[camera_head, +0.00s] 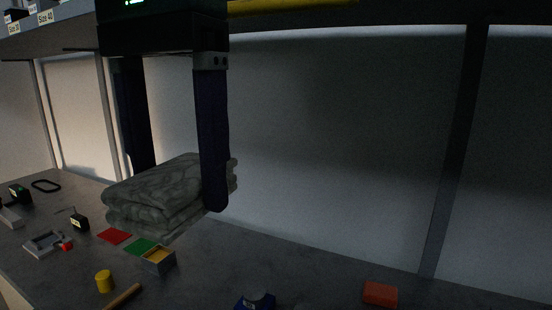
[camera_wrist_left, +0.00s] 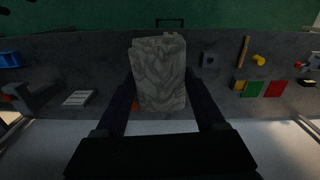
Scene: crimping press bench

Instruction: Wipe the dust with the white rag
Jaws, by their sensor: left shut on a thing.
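The white rag (camera_head: 153,193) is a folded, greyish cloth with a wrinkled pattern. My left gripper (camera_head: 178,190) is shut on it, one finger on each side, and holds it above the bench (camera_head: 215,265) in the head view. In the left wrist view the rag (camera_wrist_left: 158,75) lies between the two fingers of the left gripper (camera_wrist_left: 160,97), with the bench behind it. I cannot make out dust on the dim bench; part of the surface is hidden behind the rag. My right gripper is not in view.
A blue thing (camera_head: 255,301) and an orange block (camera_head: 380,294) are farther right. A shelf hangs above.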

